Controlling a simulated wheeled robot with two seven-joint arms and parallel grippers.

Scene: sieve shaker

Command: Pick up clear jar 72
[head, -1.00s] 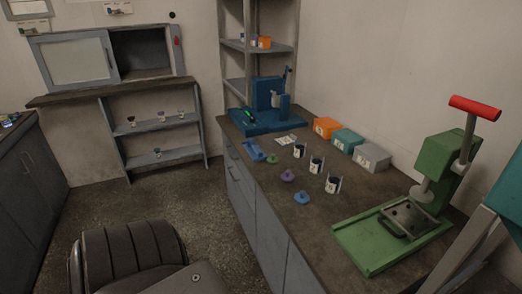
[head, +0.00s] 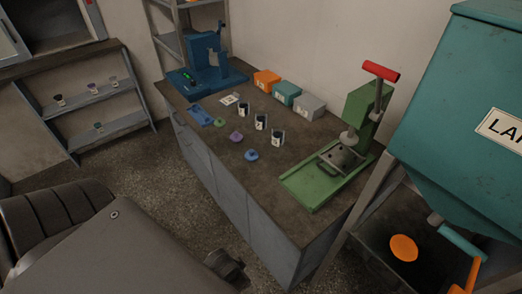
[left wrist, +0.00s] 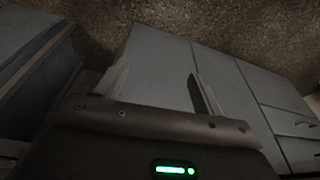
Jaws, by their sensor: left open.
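Three small jars with dark contents and white labels stand in a row on the counter: a far jar (head: 242,110), a middle jar (head: 261,122) and a near jar (head: 277,137). Several more small jars (head: 92,89) stand on the grey wall shelf at the left. The label numbers are too small to read, so I cannot tell which is clear jar 72. My left gripper (left wrist: 158,85) is open and empty in the left wrist view, with grey cabinet fronts and floor beyond its fingers. It is apart from any jar. My right gripper is not in view.
The dark counter (head: 215,150) holds a blue device (head: 205,75), green, purple (head: 236,137) and blue lids, orange, teal and grey boxes (head: 307,106), and a green press (head: 315,185) with a red handle. A large teal hopper (head: 450,110) stands at right.

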